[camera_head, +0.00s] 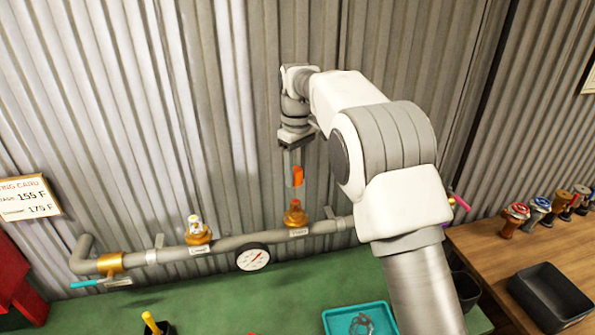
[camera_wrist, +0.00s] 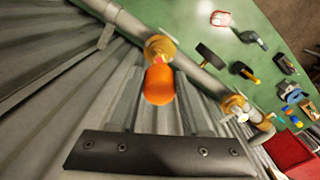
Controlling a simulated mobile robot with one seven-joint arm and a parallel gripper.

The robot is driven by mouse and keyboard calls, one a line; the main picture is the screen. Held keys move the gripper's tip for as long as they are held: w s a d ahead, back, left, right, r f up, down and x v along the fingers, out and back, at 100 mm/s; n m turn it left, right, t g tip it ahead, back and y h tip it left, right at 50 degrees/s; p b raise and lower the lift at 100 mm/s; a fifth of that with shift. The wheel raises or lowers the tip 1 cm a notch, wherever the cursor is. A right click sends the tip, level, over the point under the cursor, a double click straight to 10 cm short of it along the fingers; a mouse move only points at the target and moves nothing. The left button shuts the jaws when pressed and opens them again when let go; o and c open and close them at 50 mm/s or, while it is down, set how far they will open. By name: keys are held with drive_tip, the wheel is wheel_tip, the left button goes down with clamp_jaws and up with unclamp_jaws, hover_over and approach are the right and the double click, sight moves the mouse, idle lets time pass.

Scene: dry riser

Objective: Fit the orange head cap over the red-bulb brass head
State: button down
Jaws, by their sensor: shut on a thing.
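The orange head cap (camera_head: 299,174) is between the fingers of my gripper (camera_head: 293,172), which is shut on it. The cap is in the air, above the right-hand brass head (camera_head: 295,214) on the grey pipe, with a small gap showing in the head view. In the wrist view the orange cap (camera_wrist: 158,86) hangs in front of the brass head (camera_wrist: 160,46). A bit of red shows between them; the cap hides part of the head, so its bulb is not clear. A second brass head (camera_head: 197,231) with a pale yellowish top is further left.
The grey pipe (camera_head: 232,242) runs along the corrugated wall, with a round gauge (camera_head: 253,257) below it. A teal tray (camera_head: 345,318) lies on the green surface. A wooden bench (camera_head: 485,250) at right holds several coloured-top fittings and a black bin (camera_head: 552,294).

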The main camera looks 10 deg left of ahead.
sight(298, 203)
drive_tip(key=shift+f+b, duration=1.55)
drive_tip(key=shift+f, duration=1.2)
drive_tip(key=shift+p, duration=0.5)
drive_tip(key=shift+f+b, duration=1)
drive_tip(key=shift+f, duration=1)
drive_tip(key=shift+c, duration=1.4)
unclamp_jaws()
